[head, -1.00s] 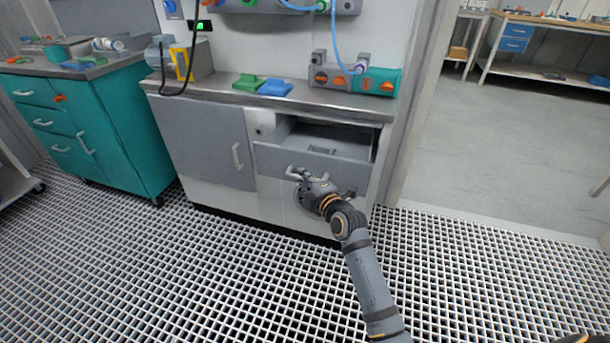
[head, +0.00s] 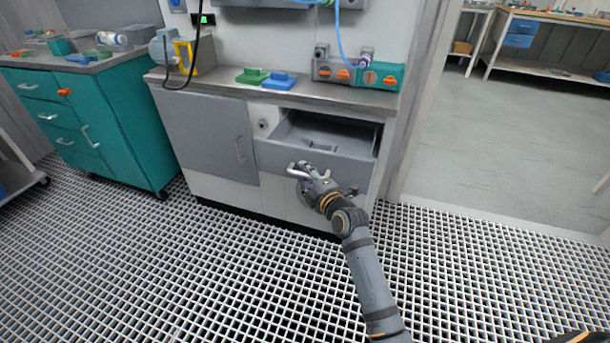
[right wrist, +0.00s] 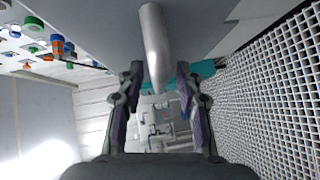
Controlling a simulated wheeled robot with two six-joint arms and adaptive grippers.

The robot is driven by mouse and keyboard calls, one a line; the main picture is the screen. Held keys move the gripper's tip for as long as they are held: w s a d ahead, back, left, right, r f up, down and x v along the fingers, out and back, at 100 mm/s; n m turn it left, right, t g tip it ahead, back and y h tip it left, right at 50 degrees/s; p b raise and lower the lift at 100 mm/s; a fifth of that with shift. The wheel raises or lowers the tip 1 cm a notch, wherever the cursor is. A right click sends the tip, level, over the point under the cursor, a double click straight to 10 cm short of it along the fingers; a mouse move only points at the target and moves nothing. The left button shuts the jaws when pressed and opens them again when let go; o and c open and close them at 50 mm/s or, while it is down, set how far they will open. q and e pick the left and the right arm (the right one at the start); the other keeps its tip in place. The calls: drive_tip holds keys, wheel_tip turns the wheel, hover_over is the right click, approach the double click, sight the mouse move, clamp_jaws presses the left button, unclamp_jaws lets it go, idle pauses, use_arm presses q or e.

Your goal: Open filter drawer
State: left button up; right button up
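The filter drawer (head: 345,168) is a grey drawer in the lab cabinet under the counter. It stands pulled out, and its inside shows behind the front panel. Its pale bar handle (head: 299,169) is on the left part of the front and also shows in the right wrist view (right wrist: 154,42). My right gripper (head: 308,173) is at this handle. In the right wrist view its two fingers (right wrist: 160,75) are apart, with the handle's end between their tips and a gap on each side. My left gripper is not in view.
A closed grey cabinet door (head: 208,135) is left of the drawer. Green (head: 252,76) and blue (head: 280,81) pieces lie on the counter, with a valve unit (head: 358,72) to their right. A teal cabinet (head: 85,125) stands further left. The grated floor in front is clear.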

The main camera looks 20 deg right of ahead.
drive_tip(key=v, duration=1.2)
